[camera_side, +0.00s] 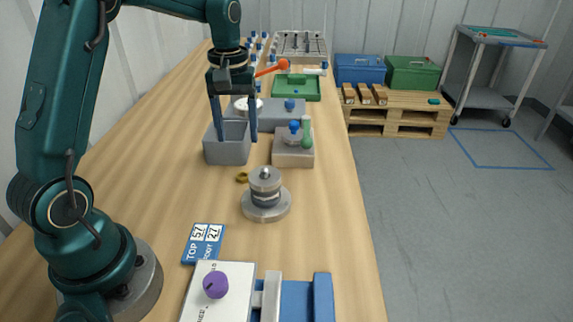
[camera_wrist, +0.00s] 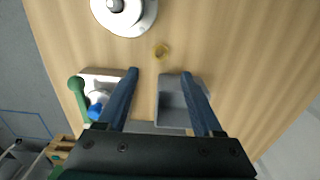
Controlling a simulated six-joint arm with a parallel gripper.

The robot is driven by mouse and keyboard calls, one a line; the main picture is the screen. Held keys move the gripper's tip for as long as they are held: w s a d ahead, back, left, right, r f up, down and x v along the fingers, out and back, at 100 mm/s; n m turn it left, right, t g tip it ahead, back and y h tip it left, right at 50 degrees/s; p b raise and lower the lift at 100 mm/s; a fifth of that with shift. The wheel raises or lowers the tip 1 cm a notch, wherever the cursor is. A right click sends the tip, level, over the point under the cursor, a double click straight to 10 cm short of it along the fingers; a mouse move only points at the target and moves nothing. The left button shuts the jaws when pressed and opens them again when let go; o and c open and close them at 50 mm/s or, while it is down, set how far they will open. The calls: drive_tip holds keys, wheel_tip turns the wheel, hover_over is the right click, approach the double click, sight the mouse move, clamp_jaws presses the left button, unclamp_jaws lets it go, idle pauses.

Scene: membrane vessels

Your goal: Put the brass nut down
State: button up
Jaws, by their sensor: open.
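The brass nut (camera_side: 242,177) lies flat on the wooden bench, between the grey bin and the round metal vessel. In the wrist view the brass nut (camera_wrist: 161,51) shows as a small yellow ring, ahead of the fingertips and apart from them. My gripper (camera_side: 238,138) is open, with one blue finger in front of or over the grey open bin (camera_side: 228,152) and the other by its right side. In the wrist view my gripper (camera_wrist: 160,73) has its fingers wide apart with nothing between them. I cannot tell the exact fingertip height.
The metal vessel (camera_side: 266,194) stands on a round flange nearer the camera. A beige block (camera_side: 293,155) with blue and green knobs is right of the bin. A green tray (camera_side: 297,88) lies farther back. A blue label card (camera_side: 204,243) lies in front; bare bench is at left.

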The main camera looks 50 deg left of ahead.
drive_tip(key=s+d+r+m+t, duration=0.3)
drive_tip(key=s+d+r+m, duration=0.1)
drive_tip(key=s+d+r, duration=0.3)
drive_tip(key=s+d+f+m+t, duration=0.1)
drive_tip(key=s+d+m+t, duration=0.1)
drive_tip(key=s+d+m, duration=0.3)
drive_tip(key=s, duration=0.3)
drive_tip(key=shift+f+t, duration=0.3)
